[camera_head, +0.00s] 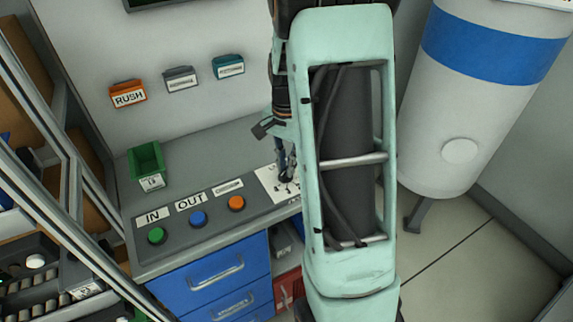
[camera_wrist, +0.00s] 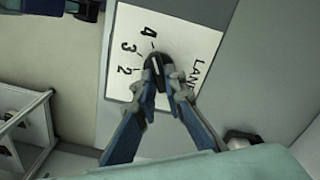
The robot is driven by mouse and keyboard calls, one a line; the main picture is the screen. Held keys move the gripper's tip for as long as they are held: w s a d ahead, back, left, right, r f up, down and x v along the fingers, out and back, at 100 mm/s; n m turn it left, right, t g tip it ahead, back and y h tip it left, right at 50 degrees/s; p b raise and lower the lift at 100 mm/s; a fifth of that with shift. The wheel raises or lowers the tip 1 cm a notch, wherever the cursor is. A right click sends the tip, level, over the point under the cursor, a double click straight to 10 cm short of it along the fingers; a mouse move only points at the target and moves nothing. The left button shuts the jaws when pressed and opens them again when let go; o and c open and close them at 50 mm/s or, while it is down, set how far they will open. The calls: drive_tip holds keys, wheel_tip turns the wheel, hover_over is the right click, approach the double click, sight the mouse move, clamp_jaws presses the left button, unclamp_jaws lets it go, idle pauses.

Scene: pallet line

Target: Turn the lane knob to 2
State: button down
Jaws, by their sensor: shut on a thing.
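The lane knob (camera_wrist: 156,62) is a small dark knob with a white line, on a white plate (camera_wrist: 190,40) printed with 4, 3, 2 and part of the word LANE. The white line seems to lie towards the 4, but it is small and I cannot tell exactly. My gripper (camera_wrist: 159,79) is shut on the knob, one fingertip at each side. In the head view the plate (camera_head: 270,181) is at the right end of the grey panel. My gripper (camera_head: 286,178) is over it, and my arm hides the plate's right part.
Green (camera_head: 156,235), blue (camera_head: 198,218) and orange (camera_head: 236,203) buttons sit left of the plate. A green bin (camera_head: 146,164) stands behind them. Label boxes, including an orange RUSH one (camera_head: 128,94), hang on the wall. A white cylinder tank (camera_head: 470,110) stands at the right.

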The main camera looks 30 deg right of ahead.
drive_tip(key=shift+n, duration=0.3)
drive_tip(key=n+b, duration=0.1)
drive_tip(key=n, duration=0.2)
drive_tip(key=shift+n, duration=0.3)
drive_tip(key=n, duration=0.3)
drive_tip(key=shift+w+a+n, duration=0.1)
drive_tip(key=shift+n, duration=0.2)
drive_tip(key=n, duration=0.4)
drive_tip(key=shift+a+b, duration=0.1)
drive_tip(key=shift+b, duration=0.3)
drive_tip(key=shift+a+n, duration=0.1)
drive_tip(key=shift+n, duration=1.9)
drive_tip(key=shift+r, duration=0.1)
drive_tip(key=c, duration=2)
unclamp_jaws()
